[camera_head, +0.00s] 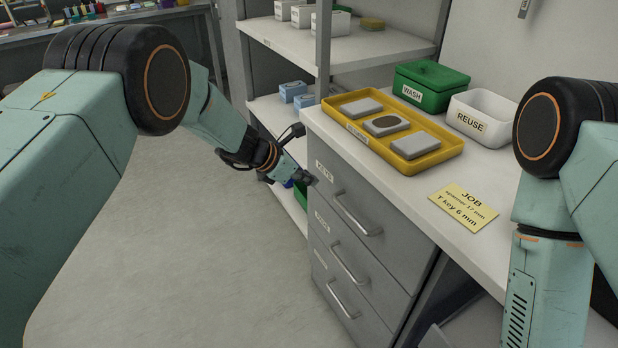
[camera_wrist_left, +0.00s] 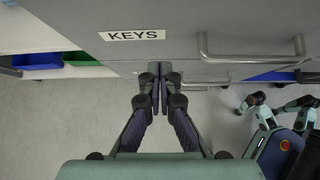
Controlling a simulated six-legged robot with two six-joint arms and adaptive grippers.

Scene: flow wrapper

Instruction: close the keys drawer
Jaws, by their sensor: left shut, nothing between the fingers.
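The keys drawer (camera_head: 345,190) is the top one of a grey drawer stack, with a KEYS label and a bar handle (camera_head: 358,215). Its front looks flush, or nearly so, with the drawers below. In the left wrist view the drawer front (camera_wrist_left: 180,50) fills the top, with the label and the handle (camera_wrist_left: 250,58). My left gripper (camera_head: 310,178) is shut and empty. Its fingertips (camera_wrist_left: 161,70) are at the drawer front, just below the label and left of the handle; whether they touch it I cannot tell. My right gripper is out of view.
On the counter are a yellow tray (camera_head: 438,167) with three blocks, a green WASH box (camera_head: 430,85), a white REUSE bin (camera_head: 482,115) and a yellow job note (camera_head: 463,207). A shelf rack (camera_head: 290,40) stands behind. The floor (camera_head: 200,270) left of the drawers is clear.

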